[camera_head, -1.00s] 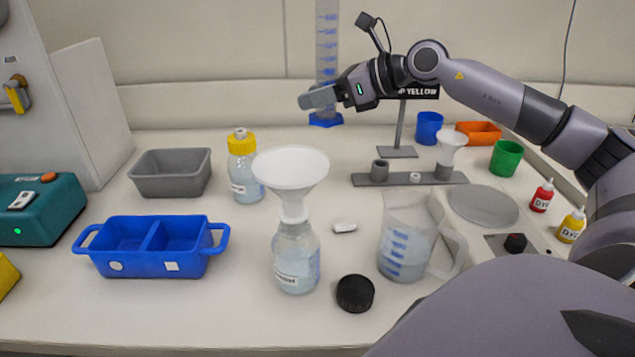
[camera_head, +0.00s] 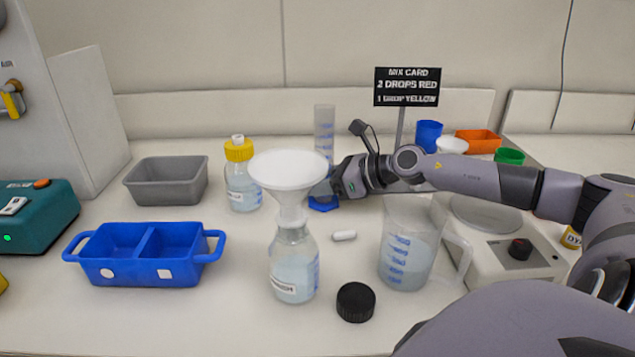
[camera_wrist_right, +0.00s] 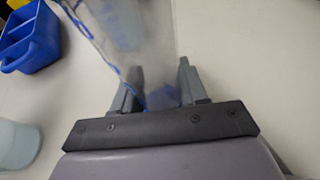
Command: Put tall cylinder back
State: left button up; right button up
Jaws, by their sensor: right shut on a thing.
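The tall cylinder (camera_head: 325,135) is clear with blue graduation marks and a blue base (camera_head: 323,204). It is upright on or just above the table at the back middle, behind the white funnel. My right gripper (camera_head: 326,188) is shut around its lower part, partly hidden by the funnel. In the right wrist view, the cylinder (camera_wrist_right: 135,45) runs between the two fingers (camera_wrist_right: 158,88). Whether the base touches the table is hard to tell. My left gripper is not in view.
A bottle (camera_head: 294,265) with a white funnel (camera_head: 290,170) stands in front of the cylinder. A yellow-capped bottle (camera_head: 241,180) is to its left. A beaker (camera_head: 408,255), stir bar (camera_head: 344,235) and black cap (camera_head: 355,302) are in front. A blue tray (camera_head: 150,270) is at left.

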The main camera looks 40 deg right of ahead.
jog(key=shift+f, duration=0.15)
jog(key=o, duration=1.1)
